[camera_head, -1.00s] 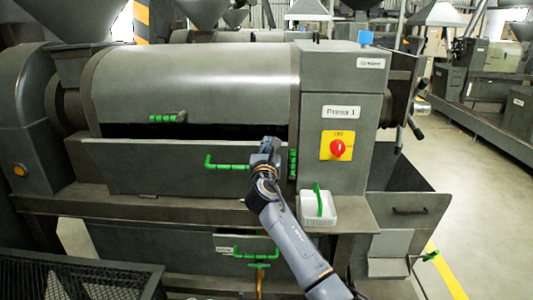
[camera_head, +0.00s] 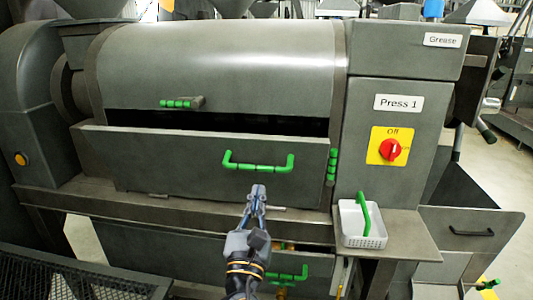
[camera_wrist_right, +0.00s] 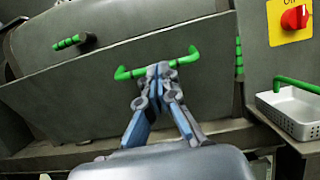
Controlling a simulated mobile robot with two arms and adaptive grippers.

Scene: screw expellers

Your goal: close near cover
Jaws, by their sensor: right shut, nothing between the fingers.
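The near cover (camera_head: 190,160) is a grey panel on the front of Press 1, with a green bar handle (camera_head: 258,165). It leans outward, and a dark gap shows between its top edge and the rounded upper cover (camera_head: 220,65). My right gripper (camera_head: 259,190) is shut and empty, in front of the panel's lower part and just below the handle in the head view. In the right wrist view its fingertips (camera_wrist_right: 160,70) overlap the middle of the green handle (camera_wrist_right: 157,64); I cannot tell whether they touch it. My left gripper is not in view.
A white tray (camera_head: 350,237) with a green handle stands on the ledge at right. A yellow switch plate (camera_head: 390,146) with a red knob is above it. A lower panel with a green handle (camera_head: 288,274) and a black mesh (camera_head: 70,280) are below.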

